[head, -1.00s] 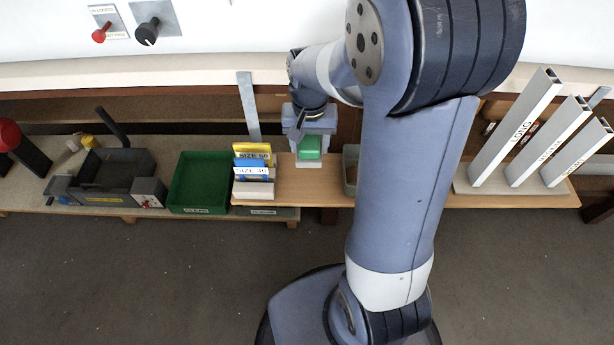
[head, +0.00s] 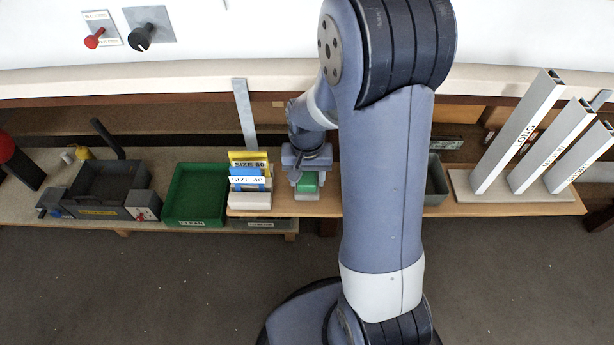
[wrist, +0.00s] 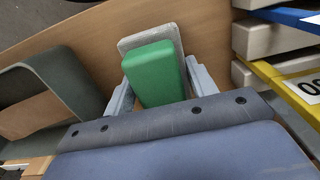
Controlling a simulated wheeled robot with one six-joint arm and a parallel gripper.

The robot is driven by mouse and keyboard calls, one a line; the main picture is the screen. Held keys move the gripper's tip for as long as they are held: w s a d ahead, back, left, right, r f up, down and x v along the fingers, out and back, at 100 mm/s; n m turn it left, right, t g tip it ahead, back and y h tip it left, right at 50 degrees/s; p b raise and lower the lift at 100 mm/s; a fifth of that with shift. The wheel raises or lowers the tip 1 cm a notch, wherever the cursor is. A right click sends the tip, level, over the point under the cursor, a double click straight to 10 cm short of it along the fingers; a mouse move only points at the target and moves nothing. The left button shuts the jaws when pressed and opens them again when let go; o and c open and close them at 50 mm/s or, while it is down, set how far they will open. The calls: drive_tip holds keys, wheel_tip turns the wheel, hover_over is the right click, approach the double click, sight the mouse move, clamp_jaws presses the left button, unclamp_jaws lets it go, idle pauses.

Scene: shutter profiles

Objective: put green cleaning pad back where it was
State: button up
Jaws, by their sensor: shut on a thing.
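The green cleaning pad (head: 307,182) is a green block with a pale grey layer against it. My gripper (head: 306,172) is shut on it, over the wooden shelf board just right of the size-labelled holder. In the wrist view the green pad (wrist: 157,75) sits between the two pale fingers of my gripper (wrist: 160,85), with the grey layer showing beyond it. The pad is close to the board; I cannot tell whether it touches.
The holder (head: 250,201) with yellow and blue size-marked pieces stands close on the left. A green tray (head: 195,195) and a dark grey box (head: 105,185) are farther left. A grey bin (head: 437,185) and upright profiles (head: 518,130) stand right. Bare board (wrist: 210,35) surrounds the pad.

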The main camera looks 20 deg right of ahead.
sight(307, 173)
drive_tip(key=shift+f, duration=0.2)
drive_tip(key=o, duration=1)
drive_tip(key=shift+c, duration=0.2)
drive_tip(key=shift+r, duration=0.1)
wheel_tip(307, 173, up, 12)
drive_tip(key=p, duration=0.3)
drive_tip(key=shift+r, duration=0.15)
